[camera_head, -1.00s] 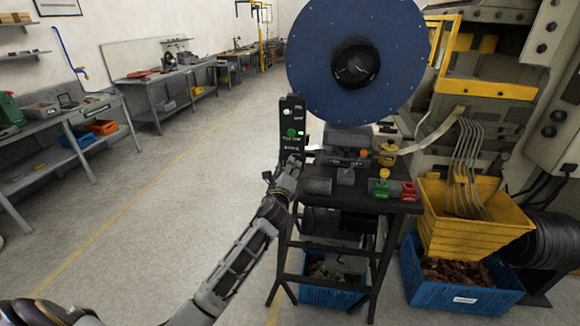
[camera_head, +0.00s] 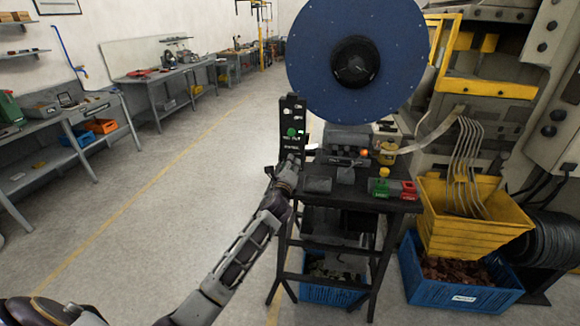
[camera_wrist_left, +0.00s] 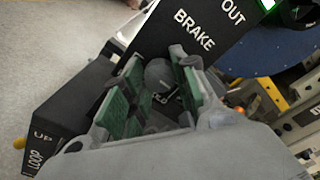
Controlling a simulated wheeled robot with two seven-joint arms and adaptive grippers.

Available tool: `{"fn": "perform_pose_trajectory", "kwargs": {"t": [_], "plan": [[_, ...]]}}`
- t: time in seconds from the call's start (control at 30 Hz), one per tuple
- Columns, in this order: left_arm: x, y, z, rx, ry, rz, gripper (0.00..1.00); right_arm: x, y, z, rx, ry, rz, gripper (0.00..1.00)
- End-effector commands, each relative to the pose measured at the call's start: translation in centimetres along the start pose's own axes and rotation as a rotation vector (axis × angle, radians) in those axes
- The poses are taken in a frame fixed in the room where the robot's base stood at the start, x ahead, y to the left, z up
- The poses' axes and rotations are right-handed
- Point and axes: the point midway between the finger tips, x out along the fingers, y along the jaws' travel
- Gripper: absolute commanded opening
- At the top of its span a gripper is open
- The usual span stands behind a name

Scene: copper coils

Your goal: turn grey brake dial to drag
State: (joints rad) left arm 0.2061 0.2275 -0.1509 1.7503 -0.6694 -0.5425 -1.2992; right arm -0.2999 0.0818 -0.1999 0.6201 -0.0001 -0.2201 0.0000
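The grey brake dial (camera_wrist_left: 158,73) is a round knob under the white BRAKE label on the black control panel (camera_head: 292,112). In the left wrist view it sits between the two green-padded fingers of my left gripper (camera_wrist_left: 160,92). The fingers stand apart, one on either side of the dial; I see no clear contact. In the head view my left gripper (camera_head: 291,165) is at the panel's lower end and hides the dial. Any drag marking by the dial cannot be read. My right gripper is not in view.
A large blue reel (camera_head: 310,60) stands just behind the panel. The dark stand (camera_head: 335,200) beside it carries green and red controls (camera_head: 392,188). A yellow bin (camera_head: 470,240) and a blue crate (camera_head: 440,292) are at the right. The floor to the left is clear.

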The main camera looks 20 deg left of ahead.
Motion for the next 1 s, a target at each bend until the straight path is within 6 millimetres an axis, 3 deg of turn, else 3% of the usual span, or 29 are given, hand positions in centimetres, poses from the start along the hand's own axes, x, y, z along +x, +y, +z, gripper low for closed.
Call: {"fn": "perform_pose_trajectory", "kwargs": {"t": [0.03, 0.1, 0.57, 1.0], "plan": [[-0.01, 0.03, -0.01, 0.0, 0.0, 0.001, 0.14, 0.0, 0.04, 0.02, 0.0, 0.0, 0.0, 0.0], [-0.01, 0.03, 0.0, 0.0, 0.0, 0.001, 0.05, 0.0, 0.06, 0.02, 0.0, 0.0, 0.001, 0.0], [-0.02, 0.08, -0.04, -0.074, 0.0, 0.001, 0.05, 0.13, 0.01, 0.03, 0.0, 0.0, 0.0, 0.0], [-0.01, 0.14, -0.07, -0.396, 0.0, 0.001, 0.05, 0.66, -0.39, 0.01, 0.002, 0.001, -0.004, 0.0]]}}
